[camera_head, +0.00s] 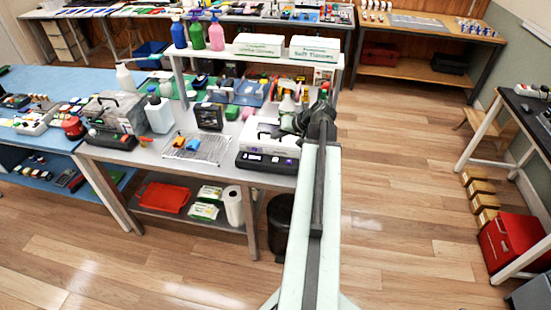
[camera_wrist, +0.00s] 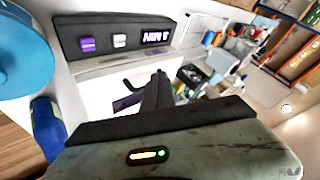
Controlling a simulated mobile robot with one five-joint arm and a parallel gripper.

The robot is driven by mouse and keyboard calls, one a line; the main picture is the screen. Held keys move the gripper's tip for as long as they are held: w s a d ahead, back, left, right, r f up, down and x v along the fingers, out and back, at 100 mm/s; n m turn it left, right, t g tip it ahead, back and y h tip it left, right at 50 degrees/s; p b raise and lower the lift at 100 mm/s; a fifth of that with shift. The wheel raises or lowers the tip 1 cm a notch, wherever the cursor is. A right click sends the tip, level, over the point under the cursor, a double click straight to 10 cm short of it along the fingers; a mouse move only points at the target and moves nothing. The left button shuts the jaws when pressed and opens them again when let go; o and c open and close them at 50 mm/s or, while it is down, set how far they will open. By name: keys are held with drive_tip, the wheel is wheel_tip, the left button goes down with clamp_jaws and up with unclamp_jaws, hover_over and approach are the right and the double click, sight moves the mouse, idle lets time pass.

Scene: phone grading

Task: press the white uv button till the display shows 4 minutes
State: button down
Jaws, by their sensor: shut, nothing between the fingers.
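The UV device is a white box with a dark front panel (camera_head: 267,162) at the right end of the grey bench. In the wrist view the panel (camera_wrist: 110,30) carries a purple button (camera_wrist: 88,45), the white button (camera_wrist: 120,41) and a lit display (camera_wrist: 157,36). The display shows letters like MIN and one more character that I cannot read surely. My gripper (camera_wrist: 156,76) is shut and empty, with its dark fingertips below the panel in the wrist view, apart from the white button. In the head view my gripper (camera_head: 292,122) is at the device's right side, partly hidden by my arm.
A wire rack (camera_head: 197,148) with small blue and orange items lies left of the device. A black box (camera_head: 208,116) and a white bottle (camera_head: 159,112) stand behind. A shelf with white boxes (camera_head: 258,44) rises at the back.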

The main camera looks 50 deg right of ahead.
sight(277, 160)
drive_tip(key=shift+f, duration=0.15)
wheel_tip(277, 160, down, 8)
drive_tip(key=b, duration=0.8)
drive_tip(key=shift+f+b, duration=0.25)
drive_tip(key=shift+b, duration=0.15)
idle(1.4)
drive_tip(key=shift+s+f+b, duration=0.1)
drive_tip(key=shift+f+b, duration=0.35)
drive_tip(key=shift+f+b, duration=0.45)
idle(0.5)
drive_tip(key=shift+r, duration=0.1)
drive_tip(key=shift+r+p, duration=0.8)
drive_tip(key=shift+p, duration=0.1)
